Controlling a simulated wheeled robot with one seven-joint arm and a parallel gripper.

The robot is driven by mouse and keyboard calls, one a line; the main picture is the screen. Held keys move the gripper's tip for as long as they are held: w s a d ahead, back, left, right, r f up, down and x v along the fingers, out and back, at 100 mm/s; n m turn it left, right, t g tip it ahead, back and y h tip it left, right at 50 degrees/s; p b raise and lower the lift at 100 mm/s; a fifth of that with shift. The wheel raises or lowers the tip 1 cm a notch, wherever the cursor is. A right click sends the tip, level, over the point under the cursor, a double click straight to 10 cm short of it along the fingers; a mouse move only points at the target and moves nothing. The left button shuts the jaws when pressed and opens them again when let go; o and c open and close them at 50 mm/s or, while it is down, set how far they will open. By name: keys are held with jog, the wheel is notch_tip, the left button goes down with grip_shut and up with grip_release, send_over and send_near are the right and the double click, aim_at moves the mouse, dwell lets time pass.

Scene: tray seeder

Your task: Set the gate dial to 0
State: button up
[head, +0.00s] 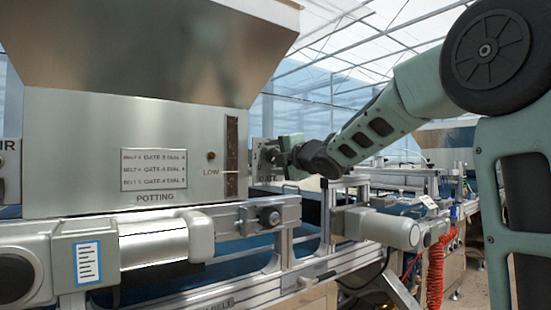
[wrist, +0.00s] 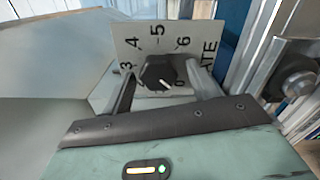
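The gate dial is a black knob (wrist: 160,72) on a pale plate (wrist: 128,42) marked 3, 4, 5, 6 and the letters "ATE". A white mark on the knob's face points down and right, near a partly hidden numeral that looks like 0. My gripper (wrist: 161,76) has one finger on each side of the knob in the wrist view. The fingers look open, with a small gap at the left; contact at the right is unclear. In the head view my gripper (head: 280,157) is at the dial plate (head: 265,150), and it hides the knob.
The potting hopper (head: 70,130) stands left of the dial, with a settings card (head: 153,169) listing belt and gate dial values. A conveyor rail (head: 235,217) with a clamp knob (head: 269,217) runs below. A metal post (wrist: 258,45) stands close right of the dial plate.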

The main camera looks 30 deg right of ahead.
jog(key=s+p, duration=1)
jog(key=s, duration=0.7)
jog(key=shift+s+d+p, duration=0.2)
jog(key=shift+d+p, duration=0.1)
jog(key=shift+d, duration=0.05)
